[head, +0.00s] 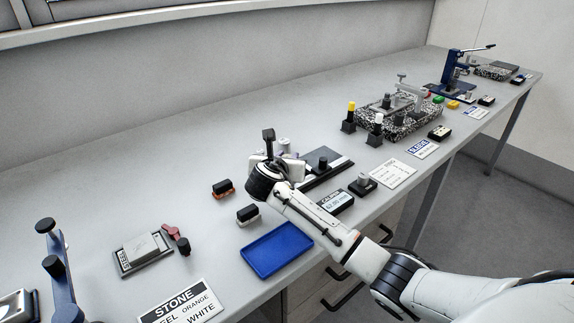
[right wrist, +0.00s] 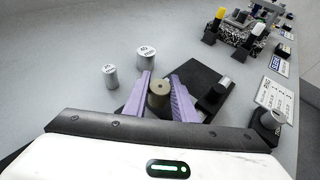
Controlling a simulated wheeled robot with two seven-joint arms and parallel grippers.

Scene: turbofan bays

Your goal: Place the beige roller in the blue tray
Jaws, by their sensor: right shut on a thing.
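The beige roller (right wrist: 158,97) stands between the two lilac fingers of my right gripper (right wrist: 160,92), which is shut on it. In the right wrist view its round top with a dark centre hole shows. In the head view my right gripper (head: 282,165) is over the back of the bench beside a black plate, and hides the roller. The blue tray (head: 277,250) lies empty at the bench's front edge, nearer than the gripper. My left gripper is not in view.
Two steel cylinders marked 20 (right wrist: 110,76) and 40 mm (right wrist: 145,58) stand left of the fingers. A black plate (head: 325,172) with a dark post lies right.

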